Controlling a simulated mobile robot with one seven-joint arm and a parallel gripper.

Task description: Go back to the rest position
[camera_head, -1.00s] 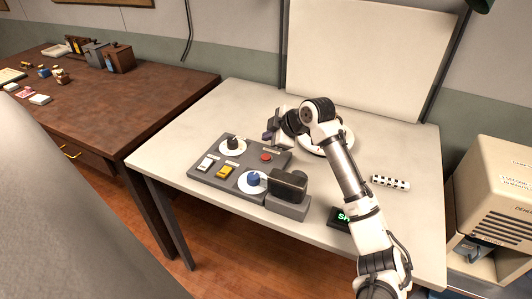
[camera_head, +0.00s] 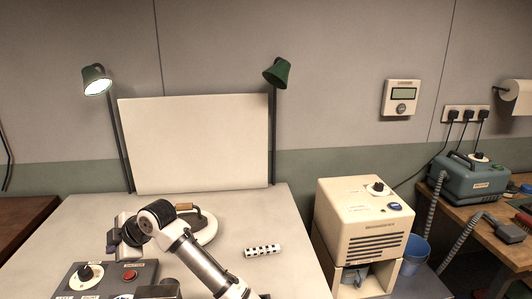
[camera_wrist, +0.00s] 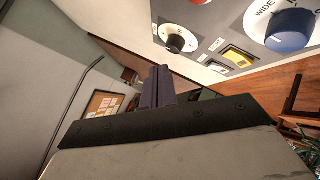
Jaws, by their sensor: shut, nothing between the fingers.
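My gripper (camera_head: 113,241) is shut and empty. In the head view it hangs in the air at the lower left, above the white table (camera_head: 292,262) and near the control panel (camera_head: 62,289). Its dark fingers, pressed together, also show in the wrist view (camera_wrist: 159,86). My arm reaches up to it from the bottom edge of the head view. In the wrist view the panel's knobs and a yellow switch lie to the upper right of the fingers, apart from them.
A white backboard (camera_head: 195,140) stands behind, between two green lamps. A round plate with a handled thing (camera_head: 203,222) and a perforated white bar (camera_head: 262,250) lie near my arm. A cream machine (camera_head: 362,222) stands right, beside a blue bucket (camera_head: 414,254).

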